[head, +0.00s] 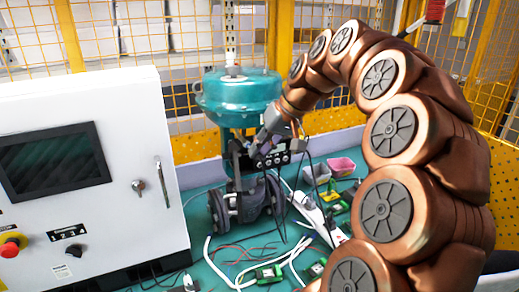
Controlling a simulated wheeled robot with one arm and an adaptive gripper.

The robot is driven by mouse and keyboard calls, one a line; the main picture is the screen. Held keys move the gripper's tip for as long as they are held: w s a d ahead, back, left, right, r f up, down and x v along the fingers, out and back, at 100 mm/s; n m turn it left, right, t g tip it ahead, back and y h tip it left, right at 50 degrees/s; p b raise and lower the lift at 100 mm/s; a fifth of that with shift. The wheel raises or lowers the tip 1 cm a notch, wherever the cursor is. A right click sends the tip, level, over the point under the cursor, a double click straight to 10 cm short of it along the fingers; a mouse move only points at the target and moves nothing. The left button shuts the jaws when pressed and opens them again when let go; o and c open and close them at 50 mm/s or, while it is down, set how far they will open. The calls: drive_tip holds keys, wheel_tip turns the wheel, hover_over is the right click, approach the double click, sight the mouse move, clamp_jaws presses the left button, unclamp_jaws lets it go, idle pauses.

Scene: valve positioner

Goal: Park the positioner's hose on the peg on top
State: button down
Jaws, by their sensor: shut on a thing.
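The positioner (275,159) is a dark box with a row of light round buttons or gauges. It is mounted on the valve below a teal actuator (240,97). My gripper (258,151) is at the positioner's upper left, coming in from the upper right, and is shut on what appears to be the hose's end. The grip itself is small and partly hidden by the fingers. A thin dark hose (311,170) hangs in a curve to the right of the positioner. I cannot make out the peg on top; my gripper covers that area.
A white control cabinet (85,180) with a screen stands close on the left. The valve body (240,205) stands on a teal table (205,270) strewn with cables and green circuit boards. A pink bin (342,167) sits behind. Yellow mesh fencing (130,30) closes the back.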

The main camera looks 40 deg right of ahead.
drive_tip(key=shift+s+a+b, duration=0.2)
drive_tip(key=shift+s+b, duration=0.3)
drive_tip(key=shift+s, duration=0.35)
drive_tip(key=shift+s+a+b, duration=0.2)
drive_tip(key=shift+s+b, duration=0.25)
drive_tip(key=shift+s, duration=0.35)
